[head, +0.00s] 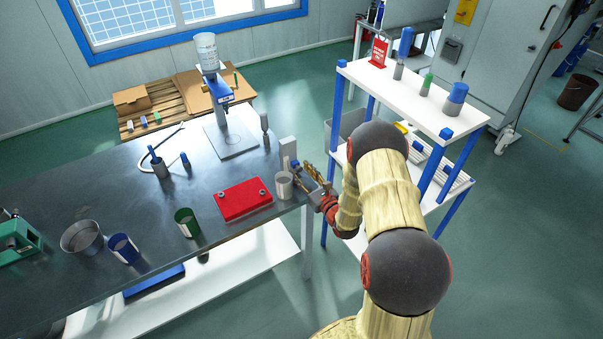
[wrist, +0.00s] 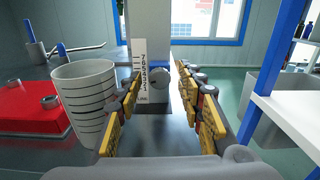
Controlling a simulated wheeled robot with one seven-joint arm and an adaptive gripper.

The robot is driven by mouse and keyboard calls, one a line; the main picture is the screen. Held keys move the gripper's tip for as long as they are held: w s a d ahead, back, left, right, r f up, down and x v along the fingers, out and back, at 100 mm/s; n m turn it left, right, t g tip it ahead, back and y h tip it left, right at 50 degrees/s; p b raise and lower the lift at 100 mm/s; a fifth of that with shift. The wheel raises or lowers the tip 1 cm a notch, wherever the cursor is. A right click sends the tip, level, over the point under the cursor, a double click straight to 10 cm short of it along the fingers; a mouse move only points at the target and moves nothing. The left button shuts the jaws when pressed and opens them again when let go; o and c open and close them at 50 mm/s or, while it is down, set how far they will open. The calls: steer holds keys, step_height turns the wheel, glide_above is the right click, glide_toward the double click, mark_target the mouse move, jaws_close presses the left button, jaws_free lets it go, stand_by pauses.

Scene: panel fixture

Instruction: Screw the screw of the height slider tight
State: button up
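The height slider is a light grey upright post (wrist: 155,30) with a printed scale (wrist: 140,70) on its left side. It also stands near the right edge of the table in the head view (head: 287,148). Its screw, a round grey knob (wrist: 158,78), faces the wrist camera low on the post. My gripper (wrist: 160,84) is open, with yellow-padded fingers on the left and right of the knob and a gap on each side. I cannot tell how far the fingertips reach along the knob. In the head view my gripper (head: 316,182) is at the table's right edge, and the screw is hidden.
A ringed white cup (wrist: 84,95) stands close to my left finger. A red block (head: 243,196) lies left of the cup.

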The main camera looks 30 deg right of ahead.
steer(key=shift+c, duration=1)
steer(key=c, duration=0.7)
jaws_close()
steer(key=shift+m, duration=0.3)
